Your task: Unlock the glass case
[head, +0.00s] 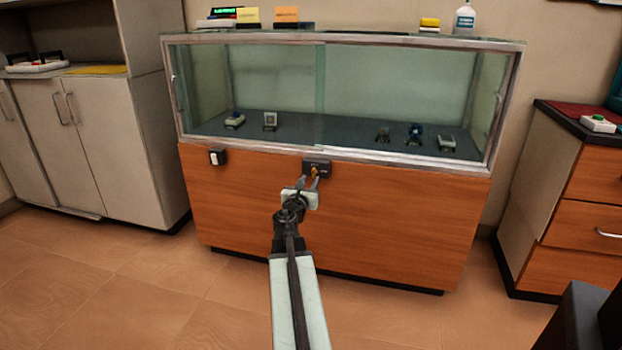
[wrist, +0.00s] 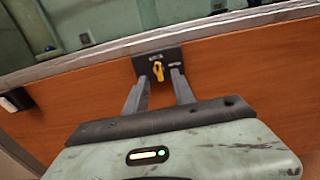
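The glass case (head: 400,85) has sliding glass doors above an orange wooden base (head: 400,210). A dark lock plate (head: 325,164) with a yellow key or knob (head: 314,171) is set just below the glass, near the middle. In the wrist view the lock plate (wrist: 172,59) and the yellow key (wrist: 158,71) lie just beyond my fingertips. My gripper (head: 312,183) is in front of the lock. In the wrist view my gripper (wrist: 158,80) has its two fingers apart, one on each side of the key, with gaps visible. Whether the fingertips reach around the key is unclear.
Small devices (head: 414,133) stand inside the case. A small box with a white switch (head: 217,157) is on the base at left. A white cabinet (head: 100,130) stands at left and a wooden drawer unit (head: 570,200) at right. The tiled floor in front is clear.

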